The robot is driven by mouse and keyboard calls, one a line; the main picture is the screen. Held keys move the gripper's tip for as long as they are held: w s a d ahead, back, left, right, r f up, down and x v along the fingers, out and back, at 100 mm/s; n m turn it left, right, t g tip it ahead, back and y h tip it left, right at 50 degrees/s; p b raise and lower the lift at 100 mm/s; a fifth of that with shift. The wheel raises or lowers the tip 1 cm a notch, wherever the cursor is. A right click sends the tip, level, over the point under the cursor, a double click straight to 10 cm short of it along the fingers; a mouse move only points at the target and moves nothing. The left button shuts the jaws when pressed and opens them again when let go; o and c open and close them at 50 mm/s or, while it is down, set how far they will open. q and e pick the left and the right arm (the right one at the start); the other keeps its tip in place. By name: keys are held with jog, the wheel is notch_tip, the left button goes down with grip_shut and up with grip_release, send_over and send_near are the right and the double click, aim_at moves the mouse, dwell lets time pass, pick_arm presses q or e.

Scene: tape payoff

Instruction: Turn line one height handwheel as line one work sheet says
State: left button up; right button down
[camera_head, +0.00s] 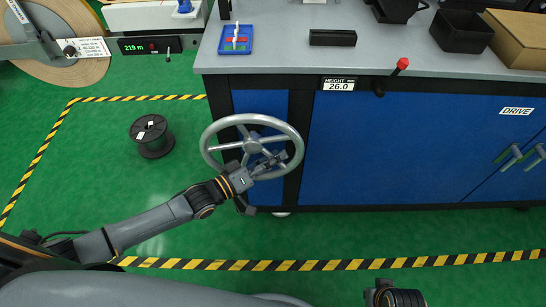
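The grey height handwheel (253,146) with several spokes is mounted on the front of the blue cabinet's left end. A plate marked HEIGHT (339,84) on the bench edge reads 26.0. My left gripper (272,163) is at the lower right part of the wheel, in front of its spokes and close to the rim. Its fingers overlap the wheel, so I cannot tell whether they grip it. A dark piece of my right arm shows at the bottom edge, but its gripper is not in view. I see no readable work sheet.
A red-knobbed lever (402,64) sticks up right of the HEIGHT plate. A black spool (152,136) stands on the green floor. A large tape reel is upper left, near a 21.9 m display (150,45).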

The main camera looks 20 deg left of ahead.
pick_arm(q)
jog(key=shift+c, duration=0.4)
grip_shut()
